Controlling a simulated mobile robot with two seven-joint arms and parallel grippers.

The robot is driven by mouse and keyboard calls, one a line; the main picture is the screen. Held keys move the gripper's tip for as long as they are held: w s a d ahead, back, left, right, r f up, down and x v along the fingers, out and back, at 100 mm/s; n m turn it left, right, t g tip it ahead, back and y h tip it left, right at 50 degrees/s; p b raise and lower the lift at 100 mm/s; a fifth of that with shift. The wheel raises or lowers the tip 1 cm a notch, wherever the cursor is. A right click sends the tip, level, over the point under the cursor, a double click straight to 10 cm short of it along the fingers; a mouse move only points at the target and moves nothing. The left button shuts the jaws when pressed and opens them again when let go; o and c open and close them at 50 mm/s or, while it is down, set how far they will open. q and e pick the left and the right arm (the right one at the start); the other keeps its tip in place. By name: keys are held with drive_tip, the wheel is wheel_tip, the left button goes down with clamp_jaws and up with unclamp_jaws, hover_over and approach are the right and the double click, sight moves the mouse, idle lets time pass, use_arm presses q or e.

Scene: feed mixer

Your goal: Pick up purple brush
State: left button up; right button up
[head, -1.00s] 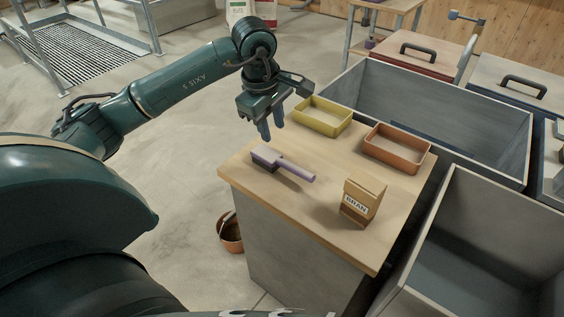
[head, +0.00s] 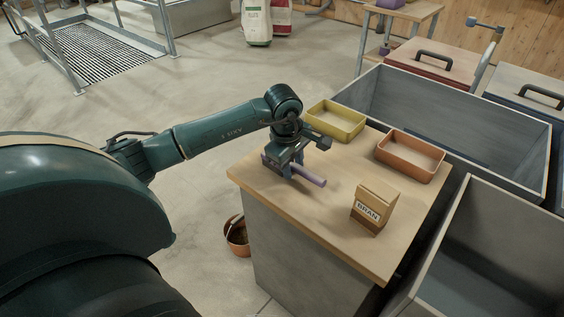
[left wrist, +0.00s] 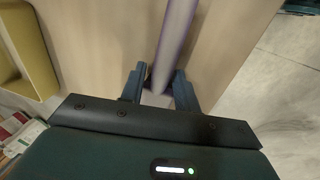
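The purple brush (head: 311,177) lies on the wooden top of the counter (head: 330,215), its handle pointing right toward the bran box. My left gripper (head: 283,170) is down over the brush from above and hides part of it. In the left wrist view the brush handle (left wrist: 177,30) runs between the two fingers of my left gripper (left wrist: 159,85). The fingers stand apart on either side of it, with a small gap showing on the left side. My right gripper is not in view.
A yellow tray (head: 318,128) and an orange tray (head: 380,155) stand behind the brush. A bran box (head: 372,208) stands to its right. Grey open bins (head: 480,155) flank the counter on the right. A copper bucket (head: 236,238) is on the floor at left.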

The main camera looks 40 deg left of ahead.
sight(293, 163)
use_arm(q)
drive_tip(key=shift+w+f, duration=0.1)
drive_tip(key=shift+f, duration=0.35)
clamp_jaws()
drive_tip(key=shift+r, duration=0.1)
wheel_tip(293, 163, up, 10)
drive_tip(key=shift+f, duration=0.1)
idle(0.3)
